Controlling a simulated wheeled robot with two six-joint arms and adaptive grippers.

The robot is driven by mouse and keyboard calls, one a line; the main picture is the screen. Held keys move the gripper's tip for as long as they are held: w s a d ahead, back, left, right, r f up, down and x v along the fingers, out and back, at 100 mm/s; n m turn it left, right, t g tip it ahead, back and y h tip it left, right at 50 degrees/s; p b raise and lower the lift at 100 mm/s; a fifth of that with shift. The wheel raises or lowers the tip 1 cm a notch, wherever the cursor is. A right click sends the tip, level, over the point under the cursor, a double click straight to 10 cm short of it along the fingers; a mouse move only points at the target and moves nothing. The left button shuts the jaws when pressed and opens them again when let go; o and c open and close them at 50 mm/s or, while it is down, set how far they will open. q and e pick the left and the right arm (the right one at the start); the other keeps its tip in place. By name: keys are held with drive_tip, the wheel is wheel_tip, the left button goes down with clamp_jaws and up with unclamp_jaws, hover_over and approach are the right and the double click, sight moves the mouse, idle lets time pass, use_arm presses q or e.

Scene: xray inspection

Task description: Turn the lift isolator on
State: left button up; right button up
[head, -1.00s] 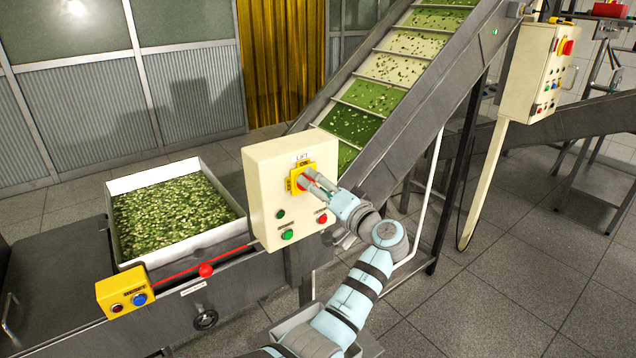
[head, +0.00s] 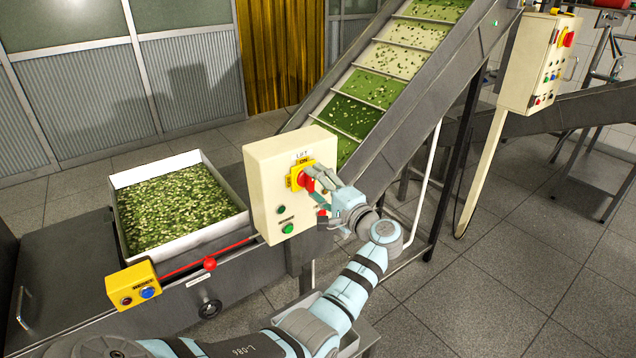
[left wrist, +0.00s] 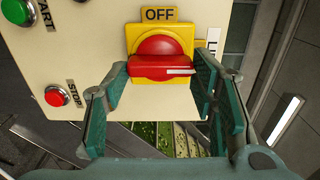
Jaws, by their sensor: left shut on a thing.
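The lift isolator is a red rotary knob on a yellow plate (head: 296,178) on the cream LIFT box (head: 262,222). My left gripper (head: 312,178) is at the knob and hides part of it in the head view. In the left wrist view, the gripper (left wrist: 160,82) is shut on the red handle (left wrist: 160,66), a finger at each end. The handle lies level there, its white mark pointing right, towards the LIFT label side. The OFF tag (left wrist: 159,14) is above the knob. The ON tag (head: 301,163) shows in the head view. My right gripper is not in view.
The box also carries a green START button (head: 288,228) and a red STOP button (left wrist: 56,95), close to the fingers. A white bin (head: 205,236) of green pieces stands left. The inclined conveyor (head: 400,110) rises behind. A second control box (head: 528,75) stands right.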

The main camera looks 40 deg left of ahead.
use_arm(q)
drive_tip(key=shift+f, duration=0.15)
drive_tip(key=o, duration=1.1)
drive_tip(key=shift+o, duration=0.2)
drive_tip(key=v, duration=0.7)
drive_tip(key=shift+d, duration=0.35)
drive_tip(key=shift+s+a, duration=0.1)
drive_tip(key=shift+a, duration=0.05)
